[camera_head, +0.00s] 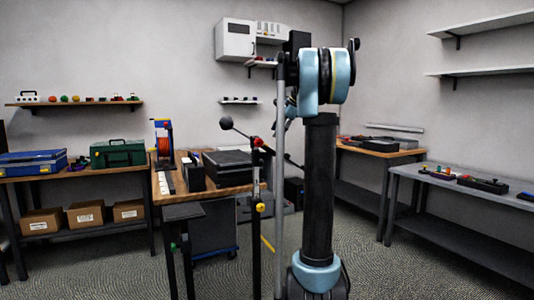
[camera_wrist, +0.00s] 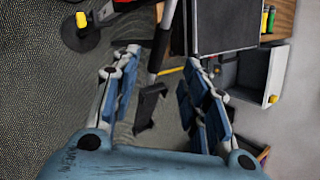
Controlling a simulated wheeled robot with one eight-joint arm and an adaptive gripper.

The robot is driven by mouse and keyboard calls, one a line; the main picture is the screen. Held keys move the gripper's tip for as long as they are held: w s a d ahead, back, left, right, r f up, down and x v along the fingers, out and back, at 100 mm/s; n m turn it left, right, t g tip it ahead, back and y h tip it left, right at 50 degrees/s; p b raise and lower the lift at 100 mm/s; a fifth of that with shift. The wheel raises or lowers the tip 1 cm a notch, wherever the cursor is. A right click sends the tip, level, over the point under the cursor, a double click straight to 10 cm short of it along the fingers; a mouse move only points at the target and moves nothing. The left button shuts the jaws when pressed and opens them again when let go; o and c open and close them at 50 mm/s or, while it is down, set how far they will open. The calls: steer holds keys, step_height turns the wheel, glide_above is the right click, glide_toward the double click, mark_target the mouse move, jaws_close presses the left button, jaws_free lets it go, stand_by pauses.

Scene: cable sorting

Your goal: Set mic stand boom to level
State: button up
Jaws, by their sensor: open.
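The mic stand (camera_head: 257,185) stands upright in front of the wooden table in the head view, with a red joint near its top and a yellow knob lower on the pole. Its boom (camera_head: 241,132) is tilted: the left end, with a black ball (camera_head: 226,122), is high, and it slopes down to the right until my arm hides it. My gripper (camera_wrist: 162,62) is open and empty in the wrist view, its blue fingers wide apart. A dark rod shows beyond and between the fingers; I cannot tell which part it is. The gripper is not clear in the head view.
The wooden table (camera_head: 225,190) behind the stand holds a black case (camera_head: 228,168) and an orange cable reel (camera_head: 164,145). Benches line the left and right walls. Carpet is open at front right.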

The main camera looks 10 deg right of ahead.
mark_target(267, 151)
steer(key=x, duration=1.2)
steer(key=shift+w+a+f, duration=0.1)
steer(key=shift+a+f, duration=0.1)
steer(key=shift+f, duration=0.05)
jaws_close()
